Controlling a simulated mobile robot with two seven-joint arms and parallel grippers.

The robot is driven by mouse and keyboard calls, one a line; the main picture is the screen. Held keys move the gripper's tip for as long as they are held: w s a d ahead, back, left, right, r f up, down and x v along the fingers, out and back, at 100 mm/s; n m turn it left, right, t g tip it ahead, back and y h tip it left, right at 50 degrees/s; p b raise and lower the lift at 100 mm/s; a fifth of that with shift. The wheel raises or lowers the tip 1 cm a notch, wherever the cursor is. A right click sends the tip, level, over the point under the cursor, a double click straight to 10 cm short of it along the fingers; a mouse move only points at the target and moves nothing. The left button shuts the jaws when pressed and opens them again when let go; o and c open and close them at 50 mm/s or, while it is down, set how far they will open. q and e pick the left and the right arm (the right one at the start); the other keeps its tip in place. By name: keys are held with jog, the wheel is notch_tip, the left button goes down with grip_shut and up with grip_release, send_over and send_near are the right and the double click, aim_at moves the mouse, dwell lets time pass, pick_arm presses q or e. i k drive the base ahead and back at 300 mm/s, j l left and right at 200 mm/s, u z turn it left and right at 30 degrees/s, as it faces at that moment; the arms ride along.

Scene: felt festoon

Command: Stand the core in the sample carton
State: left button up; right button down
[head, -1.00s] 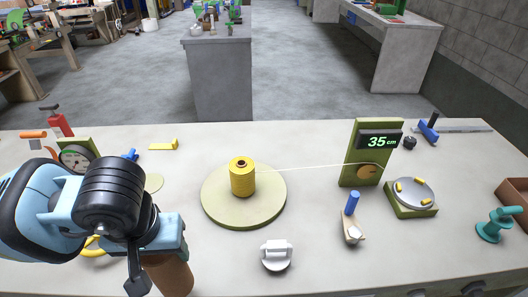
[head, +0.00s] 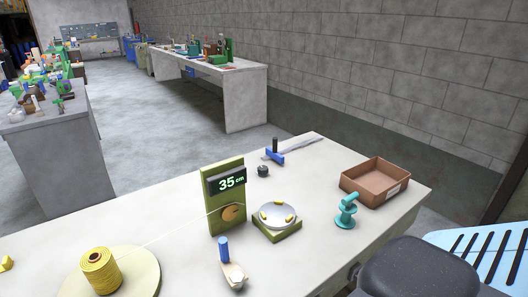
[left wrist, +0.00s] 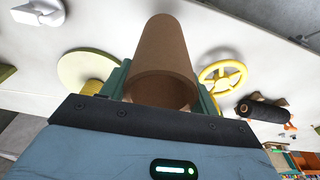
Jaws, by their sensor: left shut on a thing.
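The core, a brown cardboard tube (left wrist: 160,60), is held in my left gripper (left wrist: 162,92) in the left wrist view. The green fingers are shut on its two sides, and its hollow open end faces the camera. Its far end is hidden. The sample carton, an open brown box (head: 360,193) with a white label, stands on the right part of the bench in the head view. It appears empty. The core and left gripper are outside the head view, and my right gripper is in neither view.
A teal clamp-like tool (head: 347,212) stands just in front of the carton. Left of it are a scale dish (head: 277,222), a green 35 cm counter (head: 226,200), and a yellow spool (head: 100,270) with its thread stretched to the counter. A yellow handwheel (left wrist: 222,72) is near the core.

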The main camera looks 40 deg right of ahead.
aim_at(373, 186)
jog(key=k+l, duration=0.1)
jog(key=l, duration=0.3)
jog(key=k+l+z, duration=0.1)
jog(key=l, duration=0.25)
jog(key=l+z, duration=0.25)
jog(key=l, duration=0.55)
jog(key=l+z, duration=0.25)
jog(key=l, duration=0.55)
jog(key=i+l+z, duration=0.15)
jog(key=l, duration=0.25)
jog(key=l+z, duration=0.1)
jog(key=l, duration=0.3)
jog(key=i+l+z, duration=0.25)
jog(key=i+l, duration=0.5)
